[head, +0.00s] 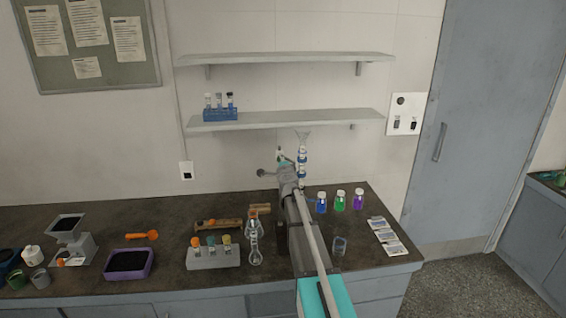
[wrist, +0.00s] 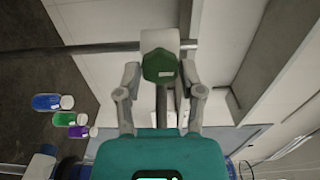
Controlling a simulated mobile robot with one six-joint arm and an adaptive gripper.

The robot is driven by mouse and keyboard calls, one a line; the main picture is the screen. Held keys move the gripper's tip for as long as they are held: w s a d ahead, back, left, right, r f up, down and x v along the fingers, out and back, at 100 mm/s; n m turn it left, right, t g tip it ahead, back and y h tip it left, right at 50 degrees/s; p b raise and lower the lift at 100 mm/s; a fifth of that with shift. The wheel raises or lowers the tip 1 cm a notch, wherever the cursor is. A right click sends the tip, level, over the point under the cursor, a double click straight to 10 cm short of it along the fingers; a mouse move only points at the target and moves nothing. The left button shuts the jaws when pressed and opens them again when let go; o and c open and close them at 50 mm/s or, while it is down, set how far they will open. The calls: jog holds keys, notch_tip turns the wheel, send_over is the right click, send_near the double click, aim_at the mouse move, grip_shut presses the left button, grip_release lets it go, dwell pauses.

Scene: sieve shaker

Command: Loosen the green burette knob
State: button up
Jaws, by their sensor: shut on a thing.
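The green burette knob (wrist: 159,66) is a faceted knob in the upper middle of the wrist view, in front of a pale block (wrist: 158,38) with a grey rod. My gripper (wrist: 160,72) has one finger on each side of the knob and is shut on it. In the head view my gripper (head: 287,165) is at the burette stand, beside the clear burette (head: 303,142) with its blue clamps. My arm hides much of the stand there, and the knob is too small to make out surely.
Bottles with blue (head: 321,202), green (head: 340,201) and purple (head: 358,199) liquid stand right of my arm. A glass beaker (head: 339,245) is close to its right side. A flask (head: 254,245) and a tube rack (head: 213,257) stand to the left. A shelf (head: 290,119) is above.

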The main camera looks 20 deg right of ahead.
jog(key=o, duration=1.2)
jog(key=shift+c, duration=0.2)
jog(key=shift+s, duration=0.1)
jog(key=v, duration=1.2)
jog(key=shift+a, duration=0.1)
